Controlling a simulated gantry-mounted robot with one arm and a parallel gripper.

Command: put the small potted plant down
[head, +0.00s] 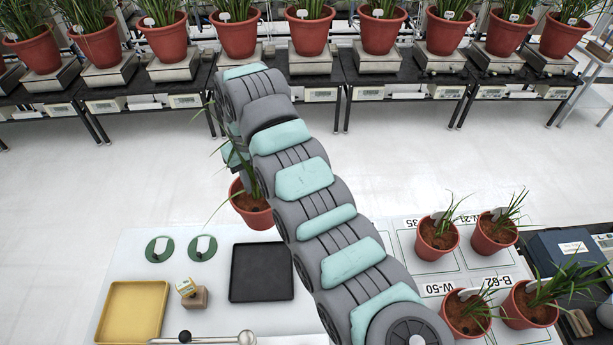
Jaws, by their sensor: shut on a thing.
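The small potted plant (252,212), a reddish-brown pot with thin green leaves, is left of my arm at the white table's far edge. My gripper (240,168) is at the pot's upper side, mostly hidden behind my arm and the leaves, and is shut on the small potted plant. The fingertips and the pot's right side are hard to see. I cannot tell whether the pot's base touches anything.
The white table (215,262) holds a black tray (262,272), a yellow tray (133,312), two green discs (160,249) and a small wooden block (195,298). Several small potted plants (437,237) stand on marked squares at right. Large pots (310,32) on scales line the back bench.

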